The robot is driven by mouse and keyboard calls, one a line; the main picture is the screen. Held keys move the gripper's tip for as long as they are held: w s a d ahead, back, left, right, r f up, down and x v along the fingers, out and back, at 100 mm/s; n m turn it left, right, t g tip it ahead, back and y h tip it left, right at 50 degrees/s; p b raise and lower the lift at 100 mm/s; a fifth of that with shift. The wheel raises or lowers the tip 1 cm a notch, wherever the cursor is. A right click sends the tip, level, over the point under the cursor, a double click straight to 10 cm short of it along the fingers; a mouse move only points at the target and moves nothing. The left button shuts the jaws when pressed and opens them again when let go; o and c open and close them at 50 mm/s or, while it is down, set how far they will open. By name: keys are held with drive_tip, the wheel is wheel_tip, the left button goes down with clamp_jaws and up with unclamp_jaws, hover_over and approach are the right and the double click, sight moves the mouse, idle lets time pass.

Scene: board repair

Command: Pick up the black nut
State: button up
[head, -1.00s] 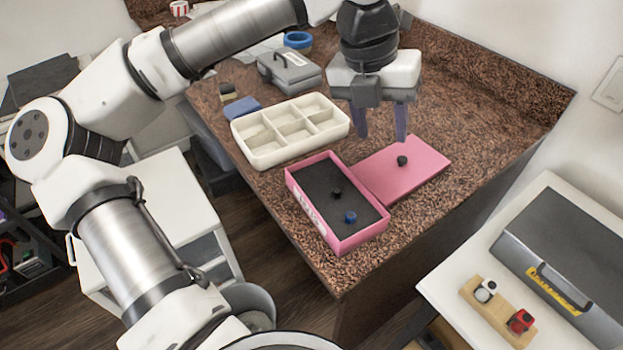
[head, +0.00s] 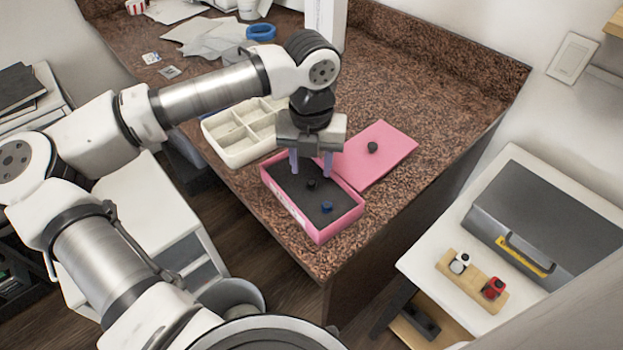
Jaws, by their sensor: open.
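A small black piece (head: 311,184), which looks like a nut, sits on the dark floor of the pink box (head: 319,239). A second small black piece (head: 372,147) sits on the pink lid (head: 392,160) beside the box. The frames do not show clearly which is the nut. A blue piece (head: 326,207) is also in the box. My gripper (head: 311,173) points down over the back part of the box, its two purple fingers apart. It is open and empty. The black piece in the box shows between and just below the fingertips; I cannot tell the exact height gap.
The white compartment tray (head: 232,143) stands left of my gripper, close to the box. The box's raised walls surround the pieces. A white side table with a grey toolbox (head: 540,215) and a wooden block (head: 471,281) is at the right. The countertop right of the lid is clear.

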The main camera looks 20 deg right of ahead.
sight(312, 180)
drive_tip(key=shift+f+p, duration=0.35)
drive_tip(key=shift+f, duration=1.4)
clamp_jaws()
drive_tip(key=shift+r, duration=0.1)
